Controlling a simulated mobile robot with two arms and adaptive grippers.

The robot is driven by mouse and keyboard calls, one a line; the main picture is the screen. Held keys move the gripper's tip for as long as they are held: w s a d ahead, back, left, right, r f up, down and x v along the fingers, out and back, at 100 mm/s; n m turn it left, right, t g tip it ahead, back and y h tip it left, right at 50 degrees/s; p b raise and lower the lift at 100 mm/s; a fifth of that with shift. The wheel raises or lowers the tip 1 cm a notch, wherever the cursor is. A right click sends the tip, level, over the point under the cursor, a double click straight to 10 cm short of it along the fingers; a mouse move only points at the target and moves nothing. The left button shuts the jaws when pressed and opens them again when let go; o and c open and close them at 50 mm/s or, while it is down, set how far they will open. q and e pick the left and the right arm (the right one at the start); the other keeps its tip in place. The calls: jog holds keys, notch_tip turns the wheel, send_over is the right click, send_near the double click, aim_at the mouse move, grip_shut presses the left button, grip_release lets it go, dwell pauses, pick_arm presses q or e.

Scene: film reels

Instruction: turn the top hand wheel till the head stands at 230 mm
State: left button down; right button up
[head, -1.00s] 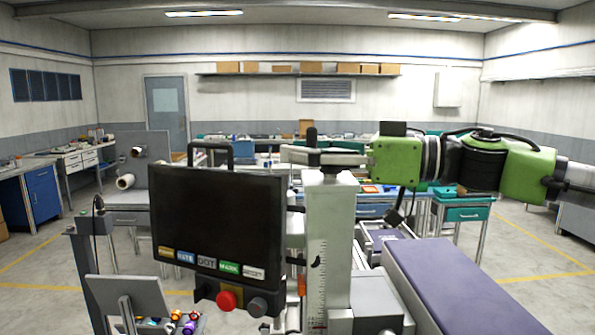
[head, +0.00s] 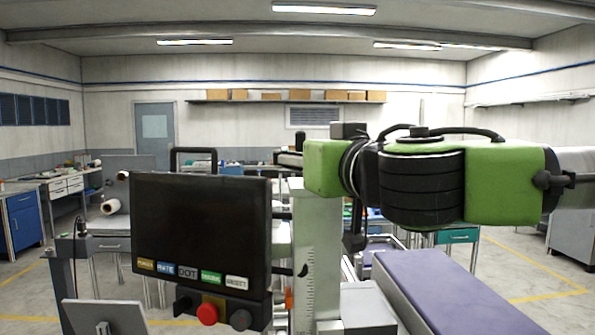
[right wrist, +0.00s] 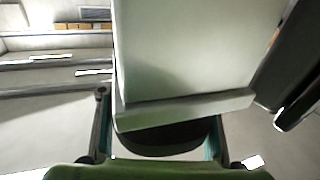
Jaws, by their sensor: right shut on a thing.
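The tall pale column (head: 330,225) stands right of the control screen, with a ruled scale (head: 307,245) on its front; its figures are too small to read. A black upright knob (head: 300,141) shows above the column top. My right gripper (head: 289,157) is at the column top, largely hidden behind my green and black wrist. In the right wrist view, its fingers (right wrist: 160,135) lie either side of a dark round piece (right wrist: 160,142), seemingly the top hand wheel, below a pale block. The gripper is shut on it. My left gripper is out of view.
The black control screen (head: 200,225) with coloured buttons and a red knob (head: 207,314) stands just left of the column. A long purple-topped bed (head: 440,290) runs right of it. Benches and shelves line the far walls.

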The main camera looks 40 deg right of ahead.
jog(key=m+h+b, duration=0.1)
jog(key=m+g+h+b, duration=0.1)
jog(key=h, duration=0.1)
jog(key=d+f+m+g+h+b, duration=0.1)
jog(key=b, duration=0.1)
jog(key=shift+s+m+h, duration=0.2)
jog(key=shift+m+h, duration=0.1)
jog(key=shift+h, duration=0.1)
jog(key=shift+c, duration=0.2)
jog(key=shift+s+d+r+m+g+h+b, duration=0.1)
jog(key=shift+s+d+m+g+h+b, duration=0.1)
jog(key=shift+m+g+h+b, duration=0.35)
jog(key=shift+s+d+r+m+g+h+b, duration=0.15)
jog(key=shift+m+g+h+b, duration=0.15)
jog(key=shift+m+g+h, duration=0.3)
jog(key=shift+s+d+f+m+g+h+b, duration=0.1)
jog(key=shift+d+m+g+h+b, duration=0.1)
jog(key=shift+m+g+h+b, duration=0.35)
jog(key=shift+r, duration=0.1)
jog(key=o, duration=0.9)
jog(key=shift+o, duration=0.9)
jog(key=shift+s+r, duration=0.1)
jog(key=shift+s+a+r+h, duration=0.1)
jog(key=shift+r+h, duration=0.05)
jog(key=shift+h, duration=0.15)
